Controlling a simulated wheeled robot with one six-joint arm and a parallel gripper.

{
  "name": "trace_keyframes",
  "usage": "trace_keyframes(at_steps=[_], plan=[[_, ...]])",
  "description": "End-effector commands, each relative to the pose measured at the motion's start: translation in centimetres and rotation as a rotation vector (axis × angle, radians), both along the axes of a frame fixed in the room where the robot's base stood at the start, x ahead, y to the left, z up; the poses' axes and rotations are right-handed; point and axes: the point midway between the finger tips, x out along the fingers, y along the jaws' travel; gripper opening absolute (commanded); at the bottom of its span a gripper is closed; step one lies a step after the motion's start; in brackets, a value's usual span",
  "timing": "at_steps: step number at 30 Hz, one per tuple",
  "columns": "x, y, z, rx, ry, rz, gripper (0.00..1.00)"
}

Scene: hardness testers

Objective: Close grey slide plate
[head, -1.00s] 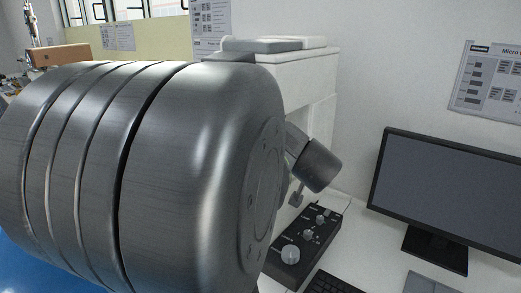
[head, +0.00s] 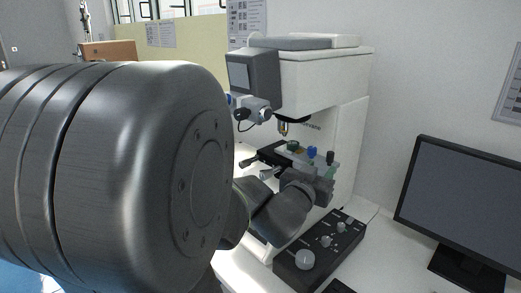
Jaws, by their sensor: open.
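The hardness tester (head: 315,80) stands beyond my arm, a white machine with a grey head and an objective (head: 283,127) pointing down. Below the objective is a small stage (head: 270,155) with green, blue and black knobs or pieces on it. A light grey plate-like part (head: 318,160) shows there, but I cannot tell surely whether it is the grey slide plate. My gripper (head: 318,180) is at the right side of this stage, small and partly hidden by my own wrist. It is open. I cannot tell whether it touches anything.
A black control box (head: 318,250) with grey knobs sits on the white table below my gripper. A monitor (head: 465,200) stands at the right. My large arm link covers the left half of the view. A cardboard box (head: 108,50) is far left.

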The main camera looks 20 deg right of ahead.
Motion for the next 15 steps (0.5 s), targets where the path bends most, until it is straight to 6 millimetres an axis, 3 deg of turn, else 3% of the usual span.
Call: trace_keyframes(at_steps=[15], plan=[[5.6,-6.1,0.0,0.002,0.003,0.001,0.4]])
